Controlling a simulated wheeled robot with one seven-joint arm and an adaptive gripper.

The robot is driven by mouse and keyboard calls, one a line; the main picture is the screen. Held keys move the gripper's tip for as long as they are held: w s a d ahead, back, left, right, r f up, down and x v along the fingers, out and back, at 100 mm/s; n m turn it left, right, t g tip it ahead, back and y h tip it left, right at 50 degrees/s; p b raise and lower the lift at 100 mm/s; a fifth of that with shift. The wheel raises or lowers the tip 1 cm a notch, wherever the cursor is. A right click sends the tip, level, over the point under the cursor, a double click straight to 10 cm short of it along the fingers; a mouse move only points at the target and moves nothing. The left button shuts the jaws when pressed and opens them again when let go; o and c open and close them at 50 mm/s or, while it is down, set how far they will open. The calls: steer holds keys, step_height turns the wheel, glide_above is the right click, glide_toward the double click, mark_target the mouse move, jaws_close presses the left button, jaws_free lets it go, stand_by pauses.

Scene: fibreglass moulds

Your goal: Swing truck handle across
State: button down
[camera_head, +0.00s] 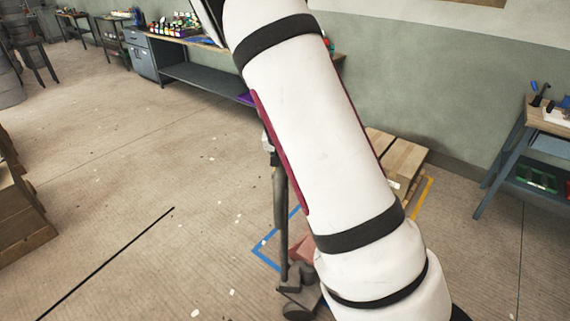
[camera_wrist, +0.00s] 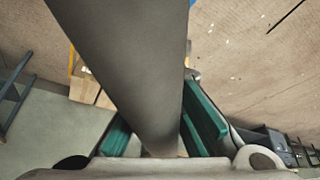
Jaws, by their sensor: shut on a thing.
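The truck handle (camera_head: 280,220) shows in the head view as a dark grey upright bar just left of my arm. Its foot meets the truck's base (camera_head: 298,290), where a dark wheel shows; much of the truck is behind my arm. In the wrist view a thick grey bar of the handle (camera_wrist: 130,60) runs from the top down between the green finger pads of my gripper (camera_wrist: 160,130). My gripper is shut on this bar, one pad on each side.
A blue-grey workbench (camera_head: 525,130) stands at the right. A long bench (camera_head: 205,80) stands at the back. Wooden crates (camera_head: 22,215) are at left. Open floor lies left of the truck.

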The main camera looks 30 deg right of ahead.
steer(key=shift+w+d+r+m, duration=0.25)
steer(key=shift+w+d+m, duration=0.1)
steer(key=shift+w+m, duration=0.25)
steer(key=shift+w, duration=0.15)
steer(key=shift+w+d+f+m+g+h+b, duration=0.1)
steer(key=shift+w+d+m+g+h+b, duration=0.15)
steer(key=shift+w+m+g+h+b, duration=0.45)
steer(key=shift+w+d+m, duration=0.2)
steer(key=shift+w+m, duration=0.2)
steer(key=shift+m, duration=0.3)
steer(key=c, duration=1.6)
jaws_free()
steer(key=shift+d, duration=0.1)
steer(key=shift+s+a, duration=0.1)
steer(key=shift+a, duration=0.1)
